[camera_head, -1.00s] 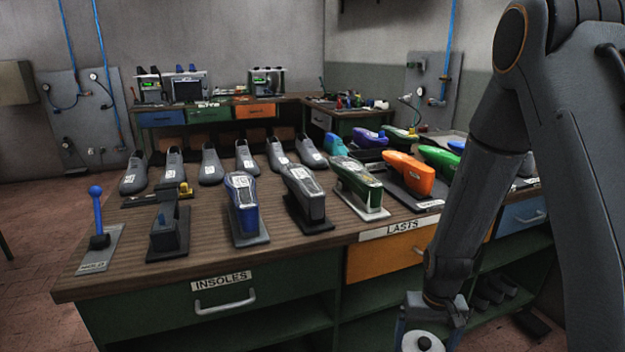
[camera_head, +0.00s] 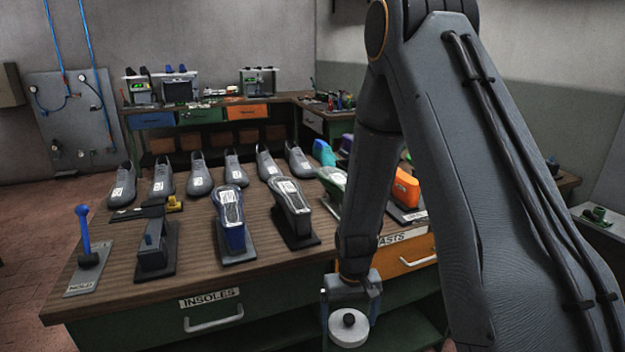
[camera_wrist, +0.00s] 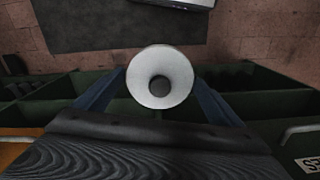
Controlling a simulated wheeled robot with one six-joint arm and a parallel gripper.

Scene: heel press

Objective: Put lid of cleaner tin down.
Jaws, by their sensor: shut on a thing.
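The lid of the cleaner tin (camera_head: 349,330) is a round white disc with a dark knob in its middle. My gripper (camera_head: 349,309) is shut on it and holds it in the air in front of the workbench, near its front edge. In the wrist view the lid (camera_wrist: 160,78) sits between the two blue fingers of my gripper (camera_wrist: 160,90), with the floor and the bench's green shelves behind it. No cleaner tin can be made out in either view.
The workbench (camera_head: 130,283) holds several grey shoes (camera_head: 200,175), lasts on stands (camera_head: 232,220) and a blue-knobbed lever (camera_head: 86,235). Drawers marked INSOLES (camera_head: 212,310) and LASTS face me. My arm hides the bench's right part. A dark mat (camera_wrist: 90,25) lies on the floor.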

